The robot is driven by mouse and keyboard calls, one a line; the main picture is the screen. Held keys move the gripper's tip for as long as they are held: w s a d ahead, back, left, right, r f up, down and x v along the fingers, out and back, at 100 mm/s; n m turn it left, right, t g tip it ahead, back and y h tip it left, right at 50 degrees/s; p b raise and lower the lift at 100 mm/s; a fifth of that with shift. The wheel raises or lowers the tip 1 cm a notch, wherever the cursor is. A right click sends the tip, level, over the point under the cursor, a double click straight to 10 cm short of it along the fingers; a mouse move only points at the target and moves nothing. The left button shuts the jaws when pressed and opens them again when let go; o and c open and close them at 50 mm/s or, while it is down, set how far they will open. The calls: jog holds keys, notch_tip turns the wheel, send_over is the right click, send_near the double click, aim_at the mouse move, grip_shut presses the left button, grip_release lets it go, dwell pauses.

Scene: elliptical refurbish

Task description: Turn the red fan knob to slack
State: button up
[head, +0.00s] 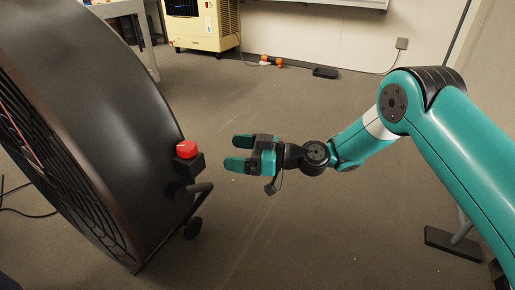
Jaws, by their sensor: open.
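The red fan knob (187,148) sits on top of a small black box (189,167) on the side of a large black drum fan (110,120). The fan fills the left of the head view, and its grille faces left. My gripper (236,152) is to the right of the knob, pointing left, with a clear gap between them. Its two teal fingers are apart and nothing is between them. The knob's top and side are visible; any setting marks are too small to read.
A fan handle and wheel (193,228) stick out below the knob box. A cream cabinet unit (203,25) and a white table (118,10) stand at the back. A black item (325,73) and orange things (272,62) lie by the wall. The middle floor is clear.

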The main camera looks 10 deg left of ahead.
jog(key=d+b, duration=0.4)
jog(key=b, duration=0.2)
jog(key=shift+s+d+b, duration=0.1)
jog(key=shift+d+b, duration=0.25)
jog(key=shift+b, duration=0.05)
jog(key=shift+r, duration=0.1)
jog(key=s+d+r+m+g+h+p, duration=0.1)
jog(key=s+d+r+m+h, duration=0.1)
jog(key=s+d+r+h, duration=0.4)
jog(key=s+d+r+m+h+p, duration=0.1)
jog(key=s+d+r+m+h, duration=0.2)
jog(key=s, duration=0.6)
jog(key=s+d+r+m+h+p, duration=0.25)
jog(key=s+d+m+h, duration=0.25)
jog(key=s+d, duration=0.65)
notch_tip(320, 180, up, 36)
jog(key=p, duration=3.6)
jog(key=shift+a+p, duration=0.3)
